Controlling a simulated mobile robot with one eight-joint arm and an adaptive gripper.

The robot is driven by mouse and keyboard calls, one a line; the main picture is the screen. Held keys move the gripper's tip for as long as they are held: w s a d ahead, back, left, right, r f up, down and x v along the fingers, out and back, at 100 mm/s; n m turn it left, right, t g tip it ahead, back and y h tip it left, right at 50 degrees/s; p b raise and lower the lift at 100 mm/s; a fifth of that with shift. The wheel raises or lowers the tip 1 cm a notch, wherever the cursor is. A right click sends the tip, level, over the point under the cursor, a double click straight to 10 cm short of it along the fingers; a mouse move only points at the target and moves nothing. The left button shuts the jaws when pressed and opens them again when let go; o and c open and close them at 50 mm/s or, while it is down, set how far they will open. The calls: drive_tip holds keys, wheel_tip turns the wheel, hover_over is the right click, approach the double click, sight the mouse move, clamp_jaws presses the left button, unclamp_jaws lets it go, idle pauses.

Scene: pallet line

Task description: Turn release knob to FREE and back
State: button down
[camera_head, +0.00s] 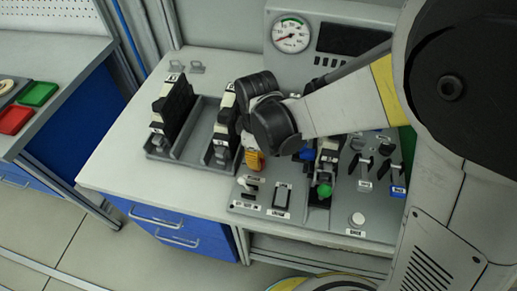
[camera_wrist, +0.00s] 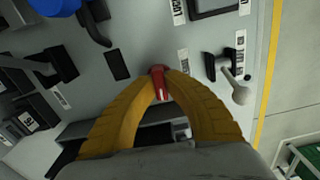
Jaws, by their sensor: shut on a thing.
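My gripper (camera_head: 254,160) is at the upper left part of the grey control panel (camera_head: 236,206), its orange fingers pointing down. In the wrist view its two yellow fingers (camera_wrist: 159,82) meet around a small red knob (camera_wrist: 162,94). The fingers are shut on the knob from both sides, and only its red face with a pale line shows between them. A small white label (camera_wrist: 184,62) stands beside the knob; I cannot read it. In the head view the knob is hidden by my gripper.
A toggle lever with a pale ball end (camera_wrist: 241,94) stands close to the right finger. A blue knob with a black lever (camera_wrist: 97,25) is at upper left. A rack with black modules (camera_head: 177,158) stands left of the panel. A pressure gauge (camera_head: 291,35) is behind.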

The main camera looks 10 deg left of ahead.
drive_tip(key=m, duration=0.5)
drive_tip(key=shift+m, duration=0.4)
drive_tip(key=m, duration=0.5)
drive_tip(key=shift+m, duration=0.4)
drive_tip(key=c, duration=1.4)
unclamp_jaws()
wheel_tip(320, 180, up, 12)
